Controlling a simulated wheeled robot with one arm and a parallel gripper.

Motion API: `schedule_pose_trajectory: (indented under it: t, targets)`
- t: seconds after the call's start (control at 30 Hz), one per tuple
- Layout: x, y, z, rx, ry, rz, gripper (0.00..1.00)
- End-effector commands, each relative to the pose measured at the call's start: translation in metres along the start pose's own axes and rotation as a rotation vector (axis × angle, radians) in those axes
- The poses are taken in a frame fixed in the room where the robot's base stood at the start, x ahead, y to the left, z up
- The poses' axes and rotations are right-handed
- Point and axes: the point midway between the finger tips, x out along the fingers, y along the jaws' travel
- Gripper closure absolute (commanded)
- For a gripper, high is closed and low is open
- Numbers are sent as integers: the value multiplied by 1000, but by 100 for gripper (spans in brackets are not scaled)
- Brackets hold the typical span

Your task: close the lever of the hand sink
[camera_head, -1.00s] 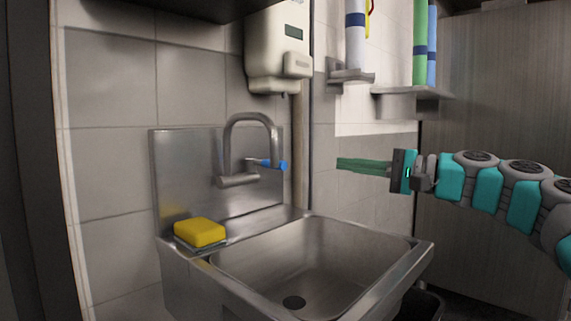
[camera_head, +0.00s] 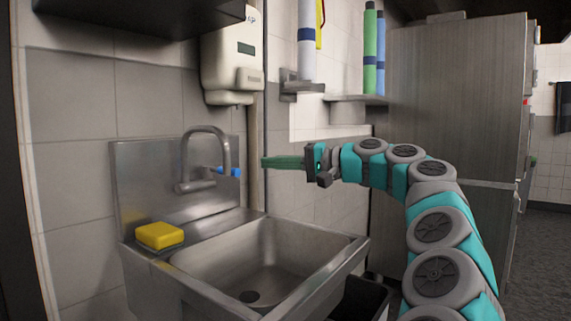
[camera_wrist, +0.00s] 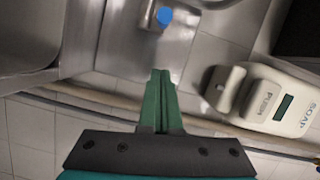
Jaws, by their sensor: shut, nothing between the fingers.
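The hand sink (camera_head: 340,250) is a steel basin with a steel backsplash on a tiled wall, at the left and middle of the head view. Its curved faucet (camera_head: 222,150) rises at the back. The lever (camera_head: 228,171) has a blue tip and sticks out to the right of the faucet; the blue tip also shows at the top of the wrist view (camera_wrist: 164,16). My gripper (camera_head: 264,162) has green fingers, shut and empty. It is level with the lever, to its right in the head view, pointing left toward it, with a gap between them.
A white soap dispenser (camera_head: 231,60) hangs on the wall above the faucet, and shows right in the wrist view (camera_wrist: 262,98). A vertical pipe (camera_head: 254,150) runs below it. A yellow sponge (camera_head: 159,235) lies on the sink's left rim.

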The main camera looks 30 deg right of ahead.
Motion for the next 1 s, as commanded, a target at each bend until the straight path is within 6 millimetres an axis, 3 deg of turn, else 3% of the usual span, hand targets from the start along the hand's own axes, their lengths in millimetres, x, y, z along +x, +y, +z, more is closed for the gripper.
schedule_pose_trajectory:
  t: [0.2,0.6,1.0]
  targets:
    - [42,1,1,1,-1,1,100]
    - [45,-1,32,-1,2,-2,100]
    - [48,0,38,0,1,0,100]
